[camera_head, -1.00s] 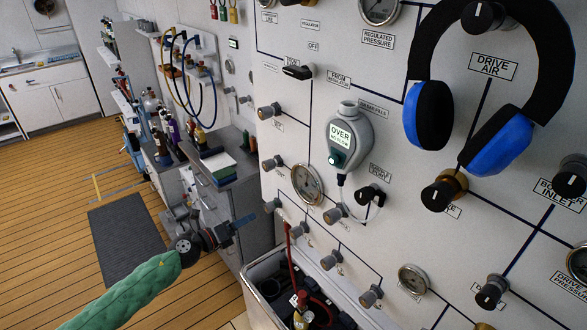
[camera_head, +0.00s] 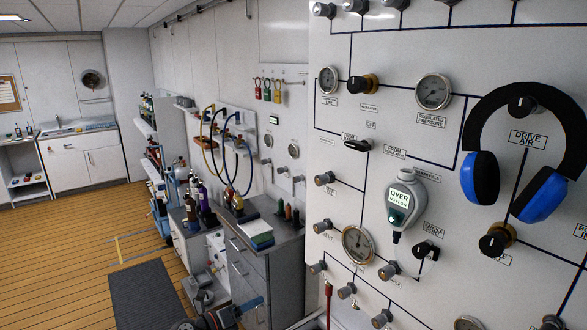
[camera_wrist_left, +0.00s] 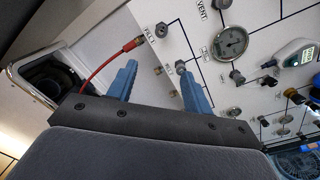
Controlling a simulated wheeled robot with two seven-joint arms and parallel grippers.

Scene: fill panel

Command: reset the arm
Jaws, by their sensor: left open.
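My left gripper (camera_head: 246,305) shows at the bottom edge of the head view, in front of the grey cabinet and left of the fill panel (camera_head: 345,205). Most of its arm is cut off below. In the left wrist view its two blue fingers (camera_wrist_left: 158,70) stand apart with nothing between them. The panel, with its knobs and a round gauge (camera_wrist_left: 231,42), lies beyond the fingers. A red hose (camera_wrist_left: 108,63) runs behind the left finger, and I cannot tell how far off it is. My right gripper is in neither view.
The panel carries a grey handheld meter (camera_head: 398,203) and black-and-blue ear defenders (camera_head: 543,195). A grey cabinet (camera_head: 272,262) with bottles stands left of it. An open-topped case (camera_wrist_left: 35,88) shows beside the hose. Wooden floor (camera_head: 70,260) with a dark mat (camera_head: 150,292) is clear at left.

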